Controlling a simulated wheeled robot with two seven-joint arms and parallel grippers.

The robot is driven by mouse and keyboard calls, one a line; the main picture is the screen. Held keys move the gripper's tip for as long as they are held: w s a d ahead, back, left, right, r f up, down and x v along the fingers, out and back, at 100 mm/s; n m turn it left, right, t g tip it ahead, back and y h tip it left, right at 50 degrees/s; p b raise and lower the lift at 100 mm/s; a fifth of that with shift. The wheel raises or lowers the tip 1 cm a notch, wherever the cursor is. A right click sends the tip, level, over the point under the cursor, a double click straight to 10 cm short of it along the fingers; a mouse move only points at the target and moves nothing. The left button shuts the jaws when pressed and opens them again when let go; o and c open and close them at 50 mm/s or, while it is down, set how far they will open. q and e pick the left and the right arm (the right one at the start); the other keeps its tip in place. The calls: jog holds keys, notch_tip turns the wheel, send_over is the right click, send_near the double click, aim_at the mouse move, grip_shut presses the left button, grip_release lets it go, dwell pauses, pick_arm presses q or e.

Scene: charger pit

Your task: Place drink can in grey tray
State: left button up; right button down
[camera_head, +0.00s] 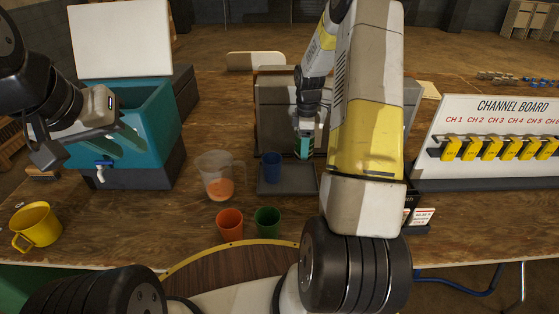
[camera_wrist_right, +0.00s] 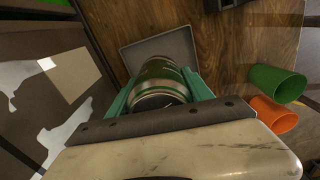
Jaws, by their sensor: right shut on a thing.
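A green drink can with a silver rim (camera_wrist_right: 158,88) is between the teal fingers of my right gripper (camera_wrist_right: 160,90), which is shut on it. In the head view my right gripper (camera_head: 305,142) points down over the right rear part of the grey tray (camera_head: 289,188). The tray also shows beyond the can in the right wrist view (camera_wrist_right: 150,50). The can hides part of it, and I cannot tell whether the can touches it. A blue cup (camera_head: 271,167) stands in the tray. My left gripper (camera_head: 122,142) appears open and empty in front of the teal cooler.
A clear jug with orange drink (camera_head: 219,178) stands left of the tray. An orange cup (camera_head: 230,224) and a green cup (camera_head: 267,222) are in front of it. A yellow mug (camera_head: 36,227), the teal cooler (camera_head: 158,110) and a channel board (camera_head: 500,150) stand further out.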

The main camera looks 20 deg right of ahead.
notch_tip(320, 180, down, 10)
jog(key=shift+r, duration=0.25)
dwell(0.3)
jog(key=shift+c, duration=2.1)
grip_release()
jog(key=shift+f, duration=0.15)
